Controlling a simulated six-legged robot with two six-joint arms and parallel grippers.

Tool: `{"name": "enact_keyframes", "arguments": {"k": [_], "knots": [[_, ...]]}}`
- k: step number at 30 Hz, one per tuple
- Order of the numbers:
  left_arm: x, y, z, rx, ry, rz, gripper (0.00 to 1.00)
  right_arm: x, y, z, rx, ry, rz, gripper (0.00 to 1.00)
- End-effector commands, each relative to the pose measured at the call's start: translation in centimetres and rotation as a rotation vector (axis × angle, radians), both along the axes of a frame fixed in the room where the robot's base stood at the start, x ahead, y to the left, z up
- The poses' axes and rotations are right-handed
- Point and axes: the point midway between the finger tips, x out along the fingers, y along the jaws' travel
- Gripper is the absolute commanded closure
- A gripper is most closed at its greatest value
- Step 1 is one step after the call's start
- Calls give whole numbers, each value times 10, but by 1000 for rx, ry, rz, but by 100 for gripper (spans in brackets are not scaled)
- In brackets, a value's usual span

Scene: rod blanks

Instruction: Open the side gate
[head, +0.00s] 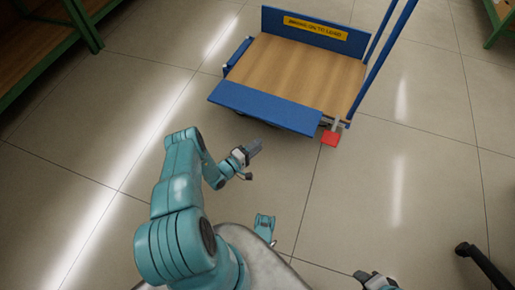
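A flat cart with a wooden deck (305,68) stands ahead of me. Its near blue side gate (265,105) lies folded outward from the deck's near edge, flat or sloping down, not upright. The far blue panel (275,20) stands upright and bears a yellow label. My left gripper (254,147) is on the near side of the gate, apart from it in the picture, with nothing seen in it. Its fingers look like one grey block, so I cannot tell their opening. My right gripper (377,282) is at the bottom edge, partly cut off.
Blue handle posts (383,55) rise at the cart's right end. A red pedal (331,138) sticks out at its near right corner. A green-framed shelf (45,45) stands at upper left. The tiled floor (420,180) at right is mostly clear.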

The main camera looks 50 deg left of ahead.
Motion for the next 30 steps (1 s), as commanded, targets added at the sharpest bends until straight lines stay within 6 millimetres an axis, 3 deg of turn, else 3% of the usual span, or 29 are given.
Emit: {"name": "enact_keyframes", "arguments": {"k": [23,26,30], "knots": [[3,5,2,0,0,-3,62,1,0,1,-1,-3,0,57],[4,5,20,0,0,-3,62,1,0,18,-1,-2,0,57],[3,5,70,0,0,-3,62,1,0,69,-1,-3,0,57]]}}
